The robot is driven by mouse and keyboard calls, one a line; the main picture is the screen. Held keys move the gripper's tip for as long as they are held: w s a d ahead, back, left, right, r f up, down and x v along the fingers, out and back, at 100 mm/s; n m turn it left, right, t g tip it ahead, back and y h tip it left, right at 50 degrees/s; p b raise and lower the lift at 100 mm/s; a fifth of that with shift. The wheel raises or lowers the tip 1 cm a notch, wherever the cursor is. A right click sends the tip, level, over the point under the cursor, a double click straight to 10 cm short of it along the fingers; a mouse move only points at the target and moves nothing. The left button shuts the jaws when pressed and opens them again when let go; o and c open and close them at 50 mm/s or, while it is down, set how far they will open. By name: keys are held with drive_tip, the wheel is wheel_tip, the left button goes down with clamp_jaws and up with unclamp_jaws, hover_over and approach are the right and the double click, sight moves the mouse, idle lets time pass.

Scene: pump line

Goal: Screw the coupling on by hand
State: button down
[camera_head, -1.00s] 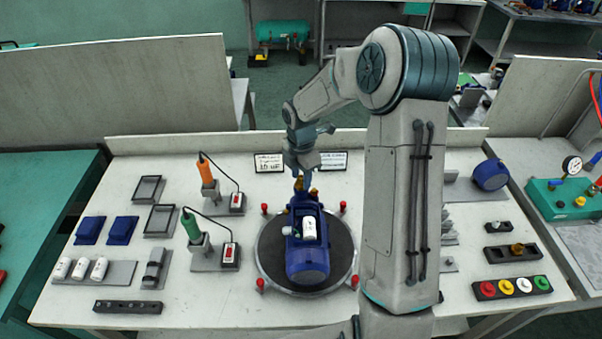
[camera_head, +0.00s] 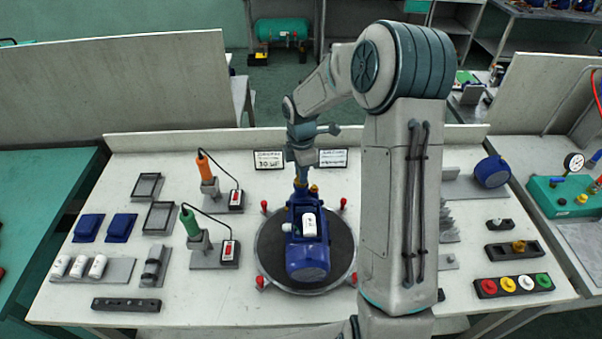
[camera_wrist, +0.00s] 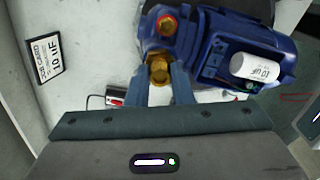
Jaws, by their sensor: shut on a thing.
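The blue pump (camera_head: 308,256) stands on the round dark turntable (camera_head: 270,245) in the middle of the bench. In the wrist view the pump body (camera_wrist: 205,35) carries a white capacitor (camera_wrist: 256,68) marked 10 µF in its open box. A brass coupling (camera_wrist: 158,72) sits between my gripper's fingers at the pump's end, and my gripper (camera_wrist: 162,88) is shut on it. In the head view my gripper (camera_head: 301,182) points down at the pump's far end; the coupling's thread is hidden.
Two cards (camera_head: 269,160) stand behind the turntable. Orange (camera_head: 205,166) and green (camera_head: 190,224) screwdrivers stand at left, with trays and white capacitors (camera_head: 79,267). A strip of coloured caps (camera_head: 513,286) lies at right. Red clamps (camera_head: 261,281) ring the turntable.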

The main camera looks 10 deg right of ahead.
drive_tip(key=shift+m, duration=0.3)
drive_tip(key=m+b, duration=0.1)
drive_tip(key=m, duration=0.2)
idle(0.3)
drive_tip(key=shift+f+m+b, duration=0.15)
drive_tip(key=shift+m+b, duration=0.4)
drive_tip(key=shift+m, duration=1.25)
drive_tip(key=shift+m+b, duration=0.75)
drive_tip(key=shift+m, duration=0.95)
